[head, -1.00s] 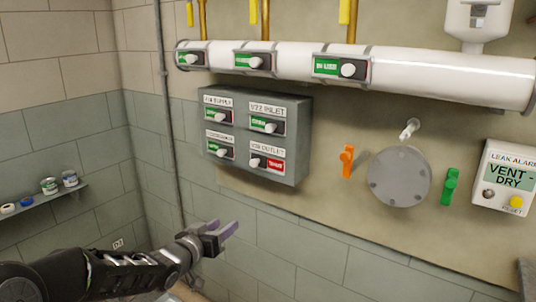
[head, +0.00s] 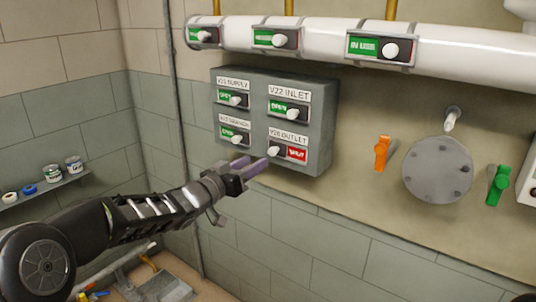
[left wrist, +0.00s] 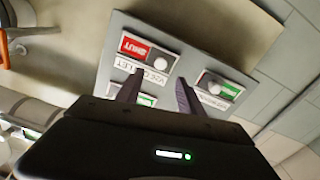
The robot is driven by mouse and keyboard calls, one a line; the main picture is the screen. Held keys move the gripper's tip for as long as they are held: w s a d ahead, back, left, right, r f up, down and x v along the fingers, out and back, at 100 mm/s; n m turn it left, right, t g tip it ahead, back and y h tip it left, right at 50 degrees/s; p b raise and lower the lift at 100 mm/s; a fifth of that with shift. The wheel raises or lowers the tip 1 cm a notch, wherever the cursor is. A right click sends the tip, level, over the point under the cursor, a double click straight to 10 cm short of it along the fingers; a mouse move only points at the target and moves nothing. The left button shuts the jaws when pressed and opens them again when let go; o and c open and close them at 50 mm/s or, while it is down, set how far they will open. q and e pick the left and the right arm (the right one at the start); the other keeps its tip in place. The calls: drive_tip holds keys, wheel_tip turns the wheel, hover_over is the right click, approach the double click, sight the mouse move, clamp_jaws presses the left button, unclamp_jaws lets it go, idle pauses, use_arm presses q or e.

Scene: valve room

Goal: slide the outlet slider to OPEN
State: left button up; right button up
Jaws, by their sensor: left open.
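The outlet slider (head: 273,151) is a white knob at the left end of its slot on the grey panel (head: 322,135), lower right, under a label reading OUTLET. A red SHUT field (head: 297,154) shows to the right of the knob. In the left wrist view the outlet knob (left wrist: 160,65) appears beyond the fingertips, with the red field (left wrist: 134,47) beside it. My left gripper (head: 255,166) is open and empty, its purple-grey fingers just below and left of the outlet knob in the head view. In the wrist view its fingers (left wrist: 157,87) point at the panel. My right gripper is not in view.
The panel holds other sliders showing green: inlet (head: 290,108), supply (head: 234,99) and one at lower left (head: 234,137). A white pipe (head: 455,52) runs above. An orange handle (head: 382,153), round cover (head: 438,169) and green handle (head: 497,185) are to the right.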

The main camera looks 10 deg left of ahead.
sight(271, 152)
use_arm(q)
drive_tip(key=p+x, duration=0.1)
drive_tip(key=x, duration=0.6)
drive_tip(key=shift+w, duration=0.35)
clamp_jaws()
drive_tip(key=shift+d+f, duration=0.1)
idle(1.0)
